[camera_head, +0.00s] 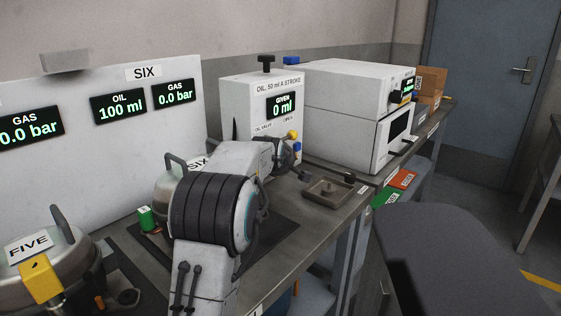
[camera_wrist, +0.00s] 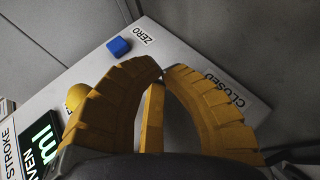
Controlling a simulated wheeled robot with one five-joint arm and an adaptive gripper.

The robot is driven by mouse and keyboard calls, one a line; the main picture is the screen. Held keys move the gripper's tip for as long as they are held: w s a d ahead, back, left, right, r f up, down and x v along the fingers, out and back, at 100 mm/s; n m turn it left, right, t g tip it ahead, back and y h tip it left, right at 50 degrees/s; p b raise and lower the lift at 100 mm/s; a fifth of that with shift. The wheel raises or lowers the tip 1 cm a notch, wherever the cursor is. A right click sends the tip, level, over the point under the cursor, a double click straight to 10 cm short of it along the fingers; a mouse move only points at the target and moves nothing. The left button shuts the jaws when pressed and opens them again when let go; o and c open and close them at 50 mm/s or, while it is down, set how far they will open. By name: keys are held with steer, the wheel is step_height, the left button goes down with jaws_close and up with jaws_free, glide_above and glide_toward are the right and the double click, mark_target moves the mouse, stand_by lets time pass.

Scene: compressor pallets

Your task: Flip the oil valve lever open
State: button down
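The white oil dispenser (camera_head: 256,98) stands on the bench, with "GIVEN 0 ml" on its display. A yellow ball knob (camera_head: 292,134), apparently the oil valve lever's end, shows at its front by the "OPEN" label. In the wrist view the knob (camera_wrist: 76,97) lies just outside my left finger; I cannot tell whether they touch. My gripper (camera_wrist: 164,72) has its ribbed yellow fingers curved together, with tips almost meeting. A narrow yellow bar (camera_wrist: 152,118) shows between them; I cannot tell whether it is lever or finger. The lever's pivot is hidden.
The blue ZERO button (camera_wrist: 118,46) is beyond the fingertips, and the "CLOSED" label (camera_wrist: 224,88) is by the right finger. A shallow tray (camera_head: 329,191) and a white machine (camera_head: 345,108) stand right of the dispenser. Compressor FIVE (camera_head: 45,262) is at left.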

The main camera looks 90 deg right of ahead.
steer(key=shift+h, duration=0.6)
steer(key=r, duration=0.1)
steer(key=s+r, duration=0.1)
steer(key=r, duration=0.2)
steer(key=shift+s+d+r, duration=0.15)
steer(key=shift+d+r, duration=0.2)
steer(key=shift+d, duration=0.05)
steer(key=w+a+r+y, duration=0.1)
steer(key=w+a, duration=0.1)
steer(key=a, duration=0.9)
steer(key=shift+w+r, duration=0.15)
steer(key=shift+r, duration=0.05)
steer(key=shift+a, duration=0.1)
